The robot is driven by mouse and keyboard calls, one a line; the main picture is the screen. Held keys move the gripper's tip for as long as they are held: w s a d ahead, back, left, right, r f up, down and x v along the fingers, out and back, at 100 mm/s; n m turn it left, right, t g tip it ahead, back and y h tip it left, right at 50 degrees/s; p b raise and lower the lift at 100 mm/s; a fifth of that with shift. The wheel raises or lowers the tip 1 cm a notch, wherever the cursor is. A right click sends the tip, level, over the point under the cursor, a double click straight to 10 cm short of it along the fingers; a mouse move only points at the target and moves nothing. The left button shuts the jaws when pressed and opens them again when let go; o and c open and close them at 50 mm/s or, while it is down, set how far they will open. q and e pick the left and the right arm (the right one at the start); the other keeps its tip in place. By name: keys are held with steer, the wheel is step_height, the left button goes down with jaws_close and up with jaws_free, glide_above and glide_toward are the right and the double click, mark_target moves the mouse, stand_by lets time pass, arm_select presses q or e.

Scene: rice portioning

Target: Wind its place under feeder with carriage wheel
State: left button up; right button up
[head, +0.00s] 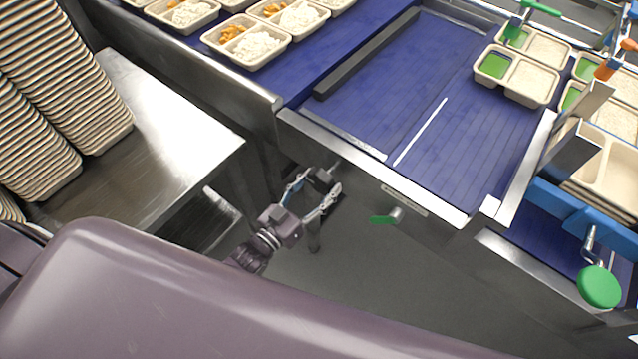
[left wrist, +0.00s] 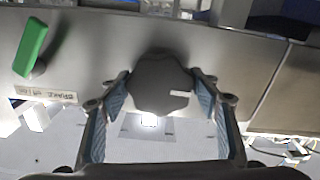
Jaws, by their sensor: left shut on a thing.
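My left gripper (head: 322,203) is at the metal front of the blue-decked machine. Its fingers are closed around a dark lobed wheel (head: 320,180) on that front face, which I take for the carriage wheel. In the left wrist view the wheel (left wrist: 160,82) sits between both finger pads of the gripper (left wrist: 160,98), with a small pale mark on its face. I cannot make out the feeder for certain. The blue deck (head: 440,130) above has a white line and a dark bar across it. My right gripper is not in view.
A green lever (head: 383,219) is on the same face, right of the wheel; a label beside it seems to read BRAKE (left wrist: 45,93). Filled trays (head: 247,62) stand at the top, others (head: 490,80) at the right. Stacked trays (head: 70,90) stand left. A green disc (head: 598,287) is lower right.

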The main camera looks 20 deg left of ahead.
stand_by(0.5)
arm_select(q)
steer(key=o, duration=1.2)
steer(key=shift+c, duration=0.2)
steer(key=v, duration=1.2)
